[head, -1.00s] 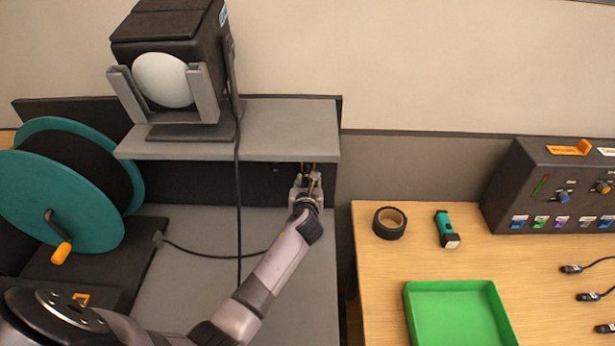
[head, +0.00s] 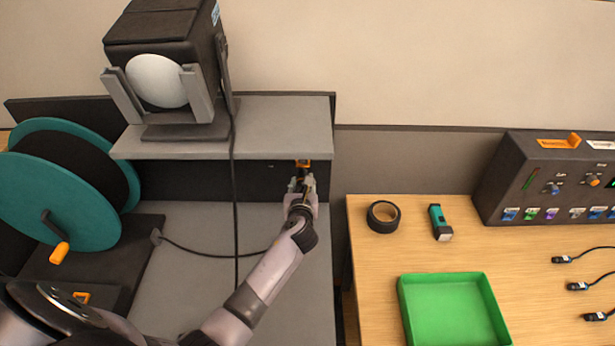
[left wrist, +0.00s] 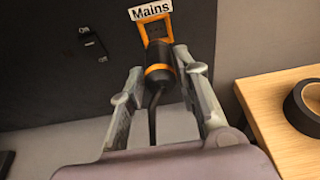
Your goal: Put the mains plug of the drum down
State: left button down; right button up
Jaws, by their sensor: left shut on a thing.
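The mains plug (left wrist: 160,73), black with an orange band, sits between the fingers of my left gripper (left wrist: 161,86), which is shut on it. It stands in front of the orange-framed socket (left wrist: 154,29) under a "Mains" label; I cannot tell whether its pins touch the socket. In the head view my left gripper (head: 301,182) is under the shelf, just below the orange socket (head: 303,163), and mostly hides the plug. The teal cable drum (head: 65,190) with an orange crank stands at the left. Its black cable runs along the grey bench (head: 190,275). My right gripper is out of view.
A lamp (head: 165,70) stands on the grey shelf (head: 280,130), its cable hanging down past the shelf. The bench beneath the gripper is clear.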

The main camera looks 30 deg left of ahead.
aim_at(298, 181)
pick_arm(q)
jog(key=shift+r, duration=0.1)
jog(key=shift+m+h, duration=0.3)
jog(key=s+r+b, duration=0.1)
jog(key=r, duration=0.1)
jog(key=s+r+b, duration=0.1)
jog(key=s, duration=0.1)
jog(key=shift+d+r, duration=0.2)
jog(key=shift+r, duration=0.2)
jog(key=s+d+r+m+h+b, duration=0.2)
jog(key=s+d+h, duration=0.1)
jog(key=s+d, duration=0.3)
jog(key=s+d+r+m+t+h+b, duration=0.1)
jog(key=s+d+r+m+h+b, duration=0.1)
jog(key=s+d, duration=0.4)
jog(key=s+r+b, duration=0.1)
jog(key=s, duration=0.3)
jog(key=shift+s+r+m+h, duration=0.15)
jog(key=shift+r+m+h, duration=0.15)
jog(key=shift+h, duration=0.1)
jog(key=shift+d, duration=0.1)
